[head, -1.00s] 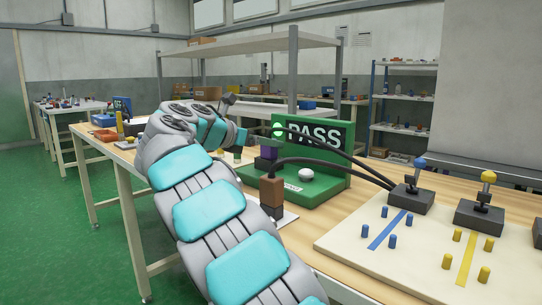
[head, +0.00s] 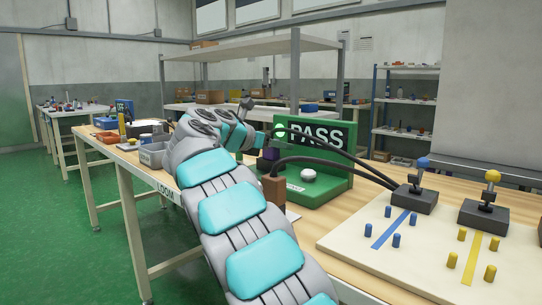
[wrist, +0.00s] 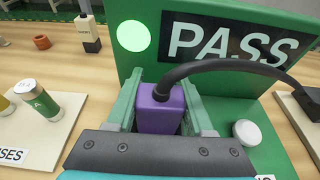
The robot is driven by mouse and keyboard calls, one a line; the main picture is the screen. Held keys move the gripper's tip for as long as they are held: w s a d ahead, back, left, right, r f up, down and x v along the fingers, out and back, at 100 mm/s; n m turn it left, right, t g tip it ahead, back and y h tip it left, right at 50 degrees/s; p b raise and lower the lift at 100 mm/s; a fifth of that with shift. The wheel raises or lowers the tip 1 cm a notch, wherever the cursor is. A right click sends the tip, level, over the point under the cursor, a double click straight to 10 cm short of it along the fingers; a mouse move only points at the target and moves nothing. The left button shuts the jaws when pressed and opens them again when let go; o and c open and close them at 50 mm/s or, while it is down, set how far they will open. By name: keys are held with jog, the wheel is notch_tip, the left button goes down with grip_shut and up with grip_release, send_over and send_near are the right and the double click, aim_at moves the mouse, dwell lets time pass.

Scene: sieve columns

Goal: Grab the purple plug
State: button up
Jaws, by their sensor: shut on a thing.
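The purple plug (wrist: 160,108) is upright at the green test stand, in front of its PASS panel (wrist: 225,42). A black cable (wrist: 215,68) arches from its top to the right. In the head view the plug (head: 271,155) shows as a small purple block partly behind my arm. My gripper (wrist: 160,115) is shut on the plug, with one finger on each side of it. The plug's lower end is hidden behind the gripper's front edge, so I cannot tell how it meets the stand.
A green lamp (head: 280,130) is lit beside PASS. A white button (head: 308,175) is on the stand. A brown plug (head: 274,190) with its own cable stands nearer. Right is a pale board (head: 350,240) with pegs and joysticks. A grey bin (head: 153,155) is left of my arm.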

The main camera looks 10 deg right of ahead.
grip_shut()
jog(key=shift+r, duration=0.15)
